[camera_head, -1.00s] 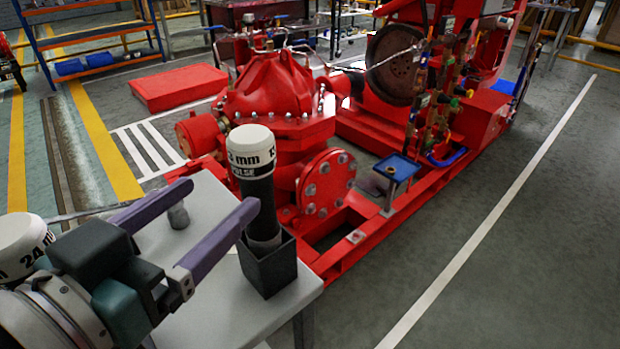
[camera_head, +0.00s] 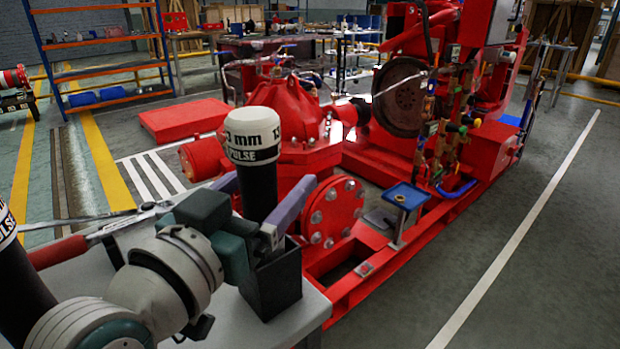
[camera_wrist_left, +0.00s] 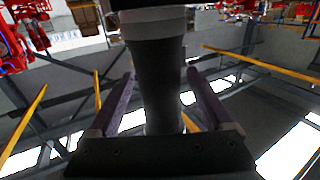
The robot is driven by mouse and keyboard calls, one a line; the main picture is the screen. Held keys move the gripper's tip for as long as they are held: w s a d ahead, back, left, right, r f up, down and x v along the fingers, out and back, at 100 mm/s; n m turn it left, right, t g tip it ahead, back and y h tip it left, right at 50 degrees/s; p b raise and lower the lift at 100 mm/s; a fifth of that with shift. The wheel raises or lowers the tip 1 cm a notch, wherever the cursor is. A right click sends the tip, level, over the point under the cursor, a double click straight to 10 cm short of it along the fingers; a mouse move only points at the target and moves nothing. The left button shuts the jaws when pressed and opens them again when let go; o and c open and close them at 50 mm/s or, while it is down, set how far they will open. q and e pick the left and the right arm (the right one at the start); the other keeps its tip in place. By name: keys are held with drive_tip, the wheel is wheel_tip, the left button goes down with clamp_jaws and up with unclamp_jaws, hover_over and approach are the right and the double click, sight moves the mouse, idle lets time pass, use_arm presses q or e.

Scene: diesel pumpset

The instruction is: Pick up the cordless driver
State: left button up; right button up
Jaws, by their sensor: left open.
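The cordless driver (camera_head: 258,165) stands upright in a black square holder (camera_head: 278,285) at the corner of the grey table (camera_head: 308,318). It has a dark body and a white top band marked "13 mm" and "PULSE". My left gripper (camera_head: 270,184) is open, with its purple fingers on either side of the dark body, above the holder. In the left wrist view the driver's dark body (camera_wrist_left: 158,75) stands between the two fingers (camera_wrist_left: 160,92). I cannot tell whether either finger touches it. The driver's lower end is hidden in the holder. My right gripper is not in view.
A second dark tool with a white band (camera_head: 8,250) stands at the left edge, partly cut off. A red-handled wrench (camera_head: 58,252) lies on the table behind my wrist. The red pumpset (camera_head: 300,130) stands close behind the holder. Open floor (camera_head: 545,270) is at right.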

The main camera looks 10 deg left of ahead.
use_arm(q)
drive_tip(key=shift+w, duration=0.65)
clamp_jaws()
idle(0.9)
drive_tip(key=shift+r, duration=0.15)
